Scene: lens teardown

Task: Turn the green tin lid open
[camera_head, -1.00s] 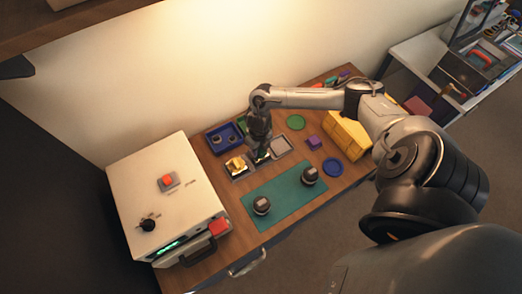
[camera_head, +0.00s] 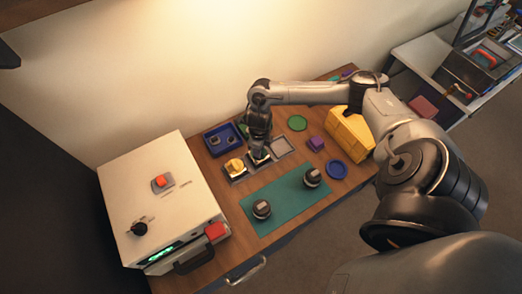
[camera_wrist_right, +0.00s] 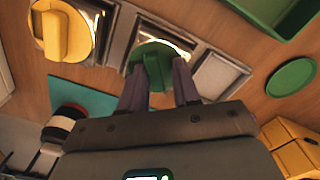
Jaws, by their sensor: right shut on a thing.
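The green tin lid (camera_wrist_right: 154,62) is a round disc with a raised grip bar. It sits in the middle bay of a row of metal-rimmed bays. My right gripper (camera_wrist_right: 160,85) is shut on the bar, one finger on each side. In the head view, my right gripper (camera_head: 259,152) points down at the middle bay and mostly hides the lid. The yellow lid (camera_head: 234,166) with its own bar sits in the bay to the left. It also shows in the wrist view (camera_wrist_right: 62,33). My left gripper is not in view.
An empty bay (camera_head: 279,148) lies to the right. A blue tray (camera_head: 210,149), a loose green disc (camera_head: 297,122), a purple block (camera_head: 317,144), a blue disc (camera_head: 337,169) and a yellow box (camera_head: 345,135) surround it. Two dark round pieces stand on the teal mat (camera_head: 285,208). A white machine (camera_head: 181,205) stands left.

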